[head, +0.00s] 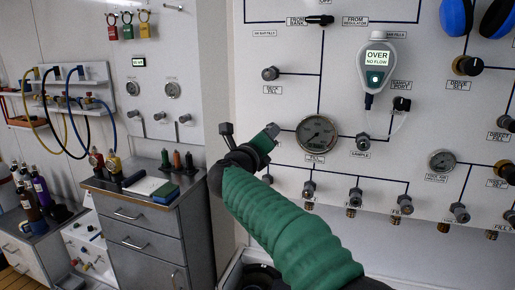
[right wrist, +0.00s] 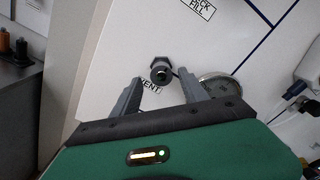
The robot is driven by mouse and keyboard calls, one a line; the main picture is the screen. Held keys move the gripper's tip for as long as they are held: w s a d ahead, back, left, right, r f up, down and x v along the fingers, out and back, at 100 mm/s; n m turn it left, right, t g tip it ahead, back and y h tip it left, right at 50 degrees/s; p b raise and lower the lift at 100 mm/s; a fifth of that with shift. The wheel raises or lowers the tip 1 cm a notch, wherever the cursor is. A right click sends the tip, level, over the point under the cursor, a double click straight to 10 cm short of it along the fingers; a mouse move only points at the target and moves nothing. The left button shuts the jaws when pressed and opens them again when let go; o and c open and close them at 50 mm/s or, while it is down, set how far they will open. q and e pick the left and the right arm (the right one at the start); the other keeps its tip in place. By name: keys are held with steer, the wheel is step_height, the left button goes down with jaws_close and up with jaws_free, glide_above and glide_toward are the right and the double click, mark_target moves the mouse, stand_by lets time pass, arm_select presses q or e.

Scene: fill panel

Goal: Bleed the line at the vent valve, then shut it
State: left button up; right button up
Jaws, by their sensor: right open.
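The vent valve (right wrist: 161,70) is a small dark round knob on the white panel, with a VENT label (right wrist: 150,87) just below it in the right wrist view. My right gripper (right wrist: 160,92) is open. Its two grey fingers stand on either side below the knob, and I see no contact. In the head view the right gripper (head: 249,131) is at the panel's left part, left of the fill gauge (head: 317,134), and the vent valve is hidden behind it. A meter (head: 377,62) on the panel reads OVER, NO FLOW. My left gripper is not in view.
A row of fill valves (head: 355,196) runs along the panel's lower part. A sample knob (head: 363,142) is right of the gauge. A grey drawer cabinet (head: 145,225) stands at the left.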

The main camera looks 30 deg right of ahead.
steer(key=v, duration=1.6)
steer(key=shift+w+f, duration=0.1)
steer(key=shift+f, duration=0.05)
